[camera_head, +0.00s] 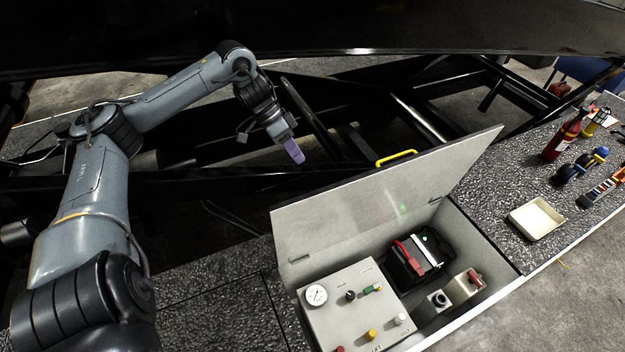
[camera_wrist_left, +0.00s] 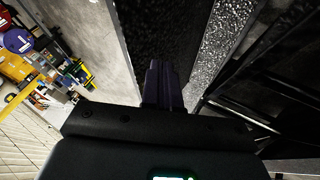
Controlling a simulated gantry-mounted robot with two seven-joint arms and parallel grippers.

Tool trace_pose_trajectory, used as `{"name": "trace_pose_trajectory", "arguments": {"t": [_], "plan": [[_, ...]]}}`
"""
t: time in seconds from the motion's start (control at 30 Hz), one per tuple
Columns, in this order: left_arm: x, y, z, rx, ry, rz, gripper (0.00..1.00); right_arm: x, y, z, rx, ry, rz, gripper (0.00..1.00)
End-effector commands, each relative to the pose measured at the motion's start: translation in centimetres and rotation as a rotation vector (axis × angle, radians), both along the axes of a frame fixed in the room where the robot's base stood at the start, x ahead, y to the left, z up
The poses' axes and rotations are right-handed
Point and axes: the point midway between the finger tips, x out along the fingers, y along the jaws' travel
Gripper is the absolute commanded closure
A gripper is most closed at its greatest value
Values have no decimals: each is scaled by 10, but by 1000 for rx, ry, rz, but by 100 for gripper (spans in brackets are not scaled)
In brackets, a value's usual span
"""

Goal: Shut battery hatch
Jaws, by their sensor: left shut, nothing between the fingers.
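The battery hatch (camera_head: 375,196) is a light grey lid standing open, tilted up from the far side of its box, with a yellow handle (camera_head: 396,158) on its upper edge. The open box below shows a black battery (camera_head: 418,260) with a red part on it. My left gripper (camera_head: 293,152) has purple fingers that are shut and empty. It hangs behind the lid, left of the yellow handle and apart from it. In the left wrist view the shut fingers (camera_wrist_left: 163,84) point over dark speckled deck. My right gripper is in neither view.
A control panel (camera_head: 350,310) with a gauge and knobs fills the box's near left part. A fire extinguisher (camera_head: 565,137), a cream tray (camera_head: 537,219) and tools lie on the speckled deck (camera_head: 500,190) to the right. Black frame beams lie behind the lid.

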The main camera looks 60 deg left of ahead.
Motion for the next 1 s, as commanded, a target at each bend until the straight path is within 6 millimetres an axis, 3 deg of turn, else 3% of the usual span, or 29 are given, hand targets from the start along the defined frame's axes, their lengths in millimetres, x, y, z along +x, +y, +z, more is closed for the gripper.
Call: {"name": "trace_pose_trajectory", "arguments": {"t": [0.63,0.8,1.0], "plan": [[15,-26,-47,2,6,-3,100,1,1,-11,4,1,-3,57],[14,-49,-43,-4,0,-3,100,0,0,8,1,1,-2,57],[12,-62,-47,-1,1,-1,100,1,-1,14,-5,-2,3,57]]}}
